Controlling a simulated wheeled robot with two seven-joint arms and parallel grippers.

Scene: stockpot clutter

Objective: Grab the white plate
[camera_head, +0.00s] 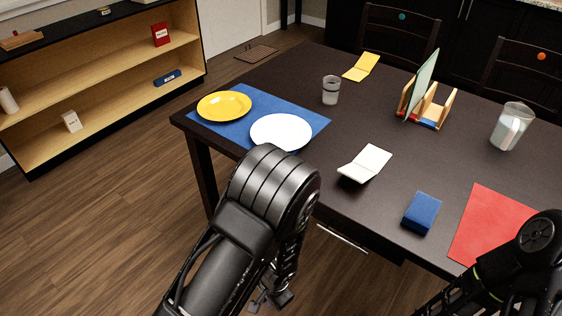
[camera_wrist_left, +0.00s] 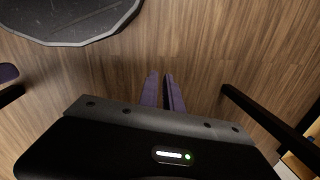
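The white plate (camera_head: 281,132) lies flat on the blue placemat (camera_head: 309,119) near the left front edge of the dark table. The front of its rim is close to my left arm's dark elbow in the head view. My left gripper (camera_head: 270,298) hangs low in front of the table, well below and away from the plate. In the left wrist view its two purple fingers (camera_wrist_left: 161,76) point over bare floor, with a narrow gap and nothing between them. My right arm shows at the lower right; its gripper is out of frame.
A yellow plate (camera_head: 224,105) sits beside the white one on the placemat. A cup (camera_head: 331,90), an open white booklet (camera_head: 365,163), a blue box (camera_head: 422,212) and a red mat (camera_head: 497,226) are on the table (camera_head: 290,75). A low shelf (camera_head: 100,80) stands at left.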

